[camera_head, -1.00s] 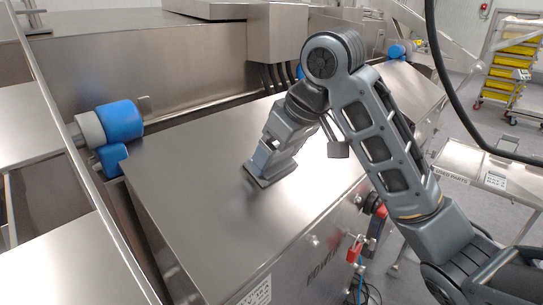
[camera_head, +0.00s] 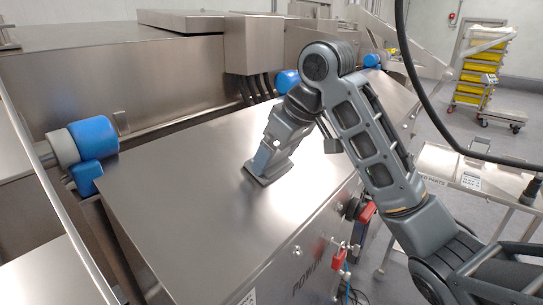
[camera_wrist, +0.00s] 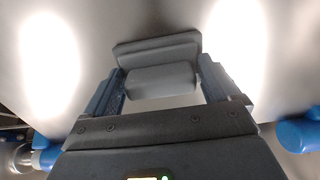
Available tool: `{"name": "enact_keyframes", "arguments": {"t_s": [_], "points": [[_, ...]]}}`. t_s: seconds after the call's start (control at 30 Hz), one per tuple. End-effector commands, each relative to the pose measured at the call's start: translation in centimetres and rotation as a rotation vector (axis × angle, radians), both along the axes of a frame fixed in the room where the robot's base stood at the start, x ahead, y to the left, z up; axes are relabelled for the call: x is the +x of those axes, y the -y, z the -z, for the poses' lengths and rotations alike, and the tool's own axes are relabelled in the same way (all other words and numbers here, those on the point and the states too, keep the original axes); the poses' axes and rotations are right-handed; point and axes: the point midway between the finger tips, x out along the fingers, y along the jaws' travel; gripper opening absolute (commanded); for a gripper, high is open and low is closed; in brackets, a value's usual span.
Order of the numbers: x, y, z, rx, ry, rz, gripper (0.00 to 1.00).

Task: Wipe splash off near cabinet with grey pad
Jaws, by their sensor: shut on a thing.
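The near cabinet (camera_head: 190,235) has a sloped, shiny steel top that fills the middle of the head view. My gripper (camera_head: 266,165) is over the upper right part of this top, pointing down, with its fingers shut on the grey pad (camera_wrist: 160,78). In the wrist view the pad sits between the blue-grey fingers, with a flat plate at its far side. In the head view the pad appears down at the steel surface; full contact cannot be told. No splash can be made out on the visible top; the area under the pad and gripper is hidden.
A blue-capped roller (camera_head: 92,138) stands at the cabinet's left corner. A steel housing (camera_head: 262,45) with dark hoses rises behind. Red switches (camera_head: 367,213) stick out from the cabinet's right side. A black cable (camera_head: 425,100) hangs at right, before a parts cart (camera_head: 465,165) and yellow crates (camera_head: 480,70).

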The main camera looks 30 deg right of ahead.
Motion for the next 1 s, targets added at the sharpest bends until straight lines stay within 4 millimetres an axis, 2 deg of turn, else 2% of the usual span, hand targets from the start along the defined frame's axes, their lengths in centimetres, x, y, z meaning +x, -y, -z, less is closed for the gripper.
{"name": "enact_keyframes", "arguments": {"t_s": [0.2,0.47,0.83,1.0], "points": [[0.6,1.7,0.1,0.001,0.001,0.001,0.53],[0.9,2.5,0.2,0.001,0.0,0.002,0.53],[1.7,5.2,0.0,0.001,0.0,0.002,0.53],[1.9,5.6,0.1,0.001,0.0,0.0,0.53]]}}
